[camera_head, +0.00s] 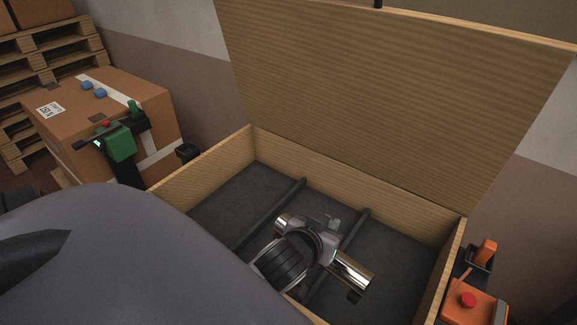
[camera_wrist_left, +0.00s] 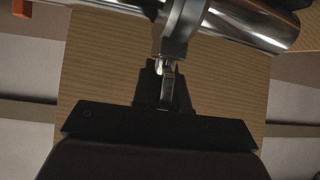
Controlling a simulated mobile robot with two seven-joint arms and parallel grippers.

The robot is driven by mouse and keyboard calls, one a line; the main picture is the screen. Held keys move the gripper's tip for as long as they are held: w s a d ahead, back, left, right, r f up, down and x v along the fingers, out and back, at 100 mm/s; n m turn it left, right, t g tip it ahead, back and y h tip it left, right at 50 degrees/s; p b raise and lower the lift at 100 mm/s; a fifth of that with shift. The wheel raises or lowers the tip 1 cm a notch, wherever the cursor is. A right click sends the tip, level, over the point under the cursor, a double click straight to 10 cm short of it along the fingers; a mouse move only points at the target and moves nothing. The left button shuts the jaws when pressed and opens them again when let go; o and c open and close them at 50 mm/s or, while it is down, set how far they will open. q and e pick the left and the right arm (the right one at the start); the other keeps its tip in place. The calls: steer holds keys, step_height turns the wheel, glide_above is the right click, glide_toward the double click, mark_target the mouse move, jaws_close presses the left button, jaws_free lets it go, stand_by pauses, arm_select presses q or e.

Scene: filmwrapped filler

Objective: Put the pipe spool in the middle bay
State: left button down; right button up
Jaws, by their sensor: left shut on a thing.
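The pipe spool (camera_head: 354,271) is a shiny chrome tube. One end shows right of my left gripper (camera_head: 325,236), the other to its left; my wrist hides its middle. My left gripper is shut on it and holds it over the open wooden crate (camera_head: 190,183), across the middle bay (camera_head: 325,213). Whether it touches the dividers or floor cannot be told. In the left wrist view the spool (camera_wrist_left: 245,22) crosses the top, with a grey collar at the fingertips (camera_wrist_left: 166,68). My right gripper is not in view.
Two dark dividers (camera_head: 270,214) split the crate into three bays; the left bay (camera_head: 222,202) looks empty. The raised lid (camera_head: 390,95) stands behind. A cardboard box (camera_head: 75,115) with a green tape dispenser (camera_head: 121,142) is at left, orange equipment (camera_head: 470,312) at right.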

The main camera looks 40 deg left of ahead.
arm_select(q)
steer(key=w+a+f+n+g+y+b, duration=0.25)
steer(key=w+a+n+y, duration=0.2)
steer(key=a, duration=0.45)
steer(key=w+a+f+n+g+y+b, duration=0.1)
steer(key=w+a+n+g+y+b, duration=0.2)
steer(key=a+n, duration=0.45)
step_height(320, 180, down, 20)
steer(key=a+m+b, duration=0.1)
steer(key=b, duration=0.1)
steer(key=shift+a+r+m+y, duration=0.25)
steer(key=shift+m+y, duration=0.15)
steer(key=shift+y, duration=0.05)
steer(key=shift+s+g, duration=0.1)
steer(key=shift+g, duration=0.15)
steer(key=shift+f, duration=0.2)
steer(key=c, duration=1.2)
jaws_free()
steer(key=shift+s, duration=0.15)
steer(key=shift+o, duration=0.2)
